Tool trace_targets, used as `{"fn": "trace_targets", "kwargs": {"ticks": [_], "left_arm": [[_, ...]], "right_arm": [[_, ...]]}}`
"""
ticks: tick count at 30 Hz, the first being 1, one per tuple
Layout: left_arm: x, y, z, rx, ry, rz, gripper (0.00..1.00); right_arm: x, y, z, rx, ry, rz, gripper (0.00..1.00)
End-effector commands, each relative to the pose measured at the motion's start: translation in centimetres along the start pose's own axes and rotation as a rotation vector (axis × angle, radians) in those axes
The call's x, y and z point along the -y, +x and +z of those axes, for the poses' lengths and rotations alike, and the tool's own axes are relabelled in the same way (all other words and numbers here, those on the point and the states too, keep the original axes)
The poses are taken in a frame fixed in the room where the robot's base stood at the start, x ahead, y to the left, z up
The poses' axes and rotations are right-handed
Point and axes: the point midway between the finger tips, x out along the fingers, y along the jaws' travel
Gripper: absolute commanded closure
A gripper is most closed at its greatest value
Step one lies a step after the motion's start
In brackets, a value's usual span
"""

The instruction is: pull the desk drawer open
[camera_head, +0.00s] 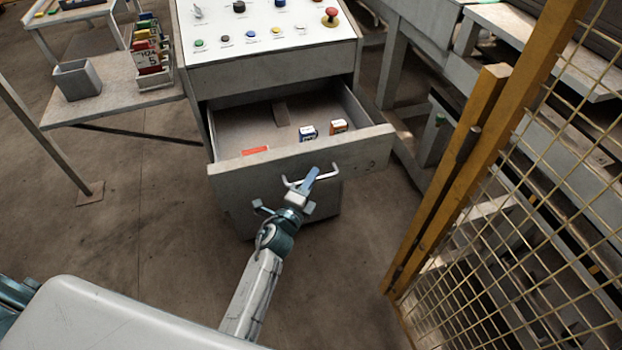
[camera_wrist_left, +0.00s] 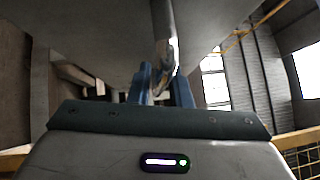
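The desk drawer (camera_head: 345,153) is pulled well out of the grey desk, and its inside shows. A pale bar handle (camera_head: 327,176) is on its front. My left gripper (camera_head: 305,184) is at the handle, its blue fingers on either side of the bar. In the left wrist view the metal handle (camera_wrist_left: 165,45) runs down between the two fingertips (camera_wrist_left: 163,85), which are close around it; the exact contact is partly hidden. My right gripper is not in view.
Small boxes (camera_head: 308,132) lie in the drawer. The desk's button panel (camera_head: 262,28) is above. A side table with a grey bin (camera_head: 77,80) stands left. A yellow mesh fence (camera_head: 505,190) is close on the right. The floor (camera_head: 130,210) at left is clear.

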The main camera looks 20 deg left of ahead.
Motion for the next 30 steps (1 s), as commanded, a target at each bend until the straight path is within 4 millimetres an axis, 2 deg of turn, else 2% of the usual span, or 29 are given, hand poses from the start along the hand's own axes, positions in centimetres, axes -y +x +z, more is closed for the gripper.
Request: {"fn": "trace_targets", "kwargs": {"ticks": [1,2,10,14,24,30], "left_arm": [[0.0,0.0,0.0,0.0,0.0,0.0,0.72],[0.0,0.0,0.0,0.0,0.0,0.0,0.68],[0.0,-0.1,0.0,0.0,0.0,0.0,0.68],[-0.2,-1.0,0.0,0.0,0.0,0.002,0.68],[-0.4,-7.4,0.0,0.0,0.001,0.003,0.68],[-0.3,-10.1,0.0,0.0,0.001,0.002,0.68]], "right_arm": [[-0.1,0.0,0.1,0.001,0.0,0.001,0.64],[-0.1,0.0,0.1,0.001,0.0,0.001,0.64],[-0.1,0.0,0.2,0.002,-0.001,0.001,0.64],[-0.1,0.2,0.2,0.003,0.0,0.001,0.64],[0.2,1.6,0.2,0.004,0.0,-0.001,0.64],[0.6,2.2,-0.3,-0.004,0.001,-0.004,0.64]]}}
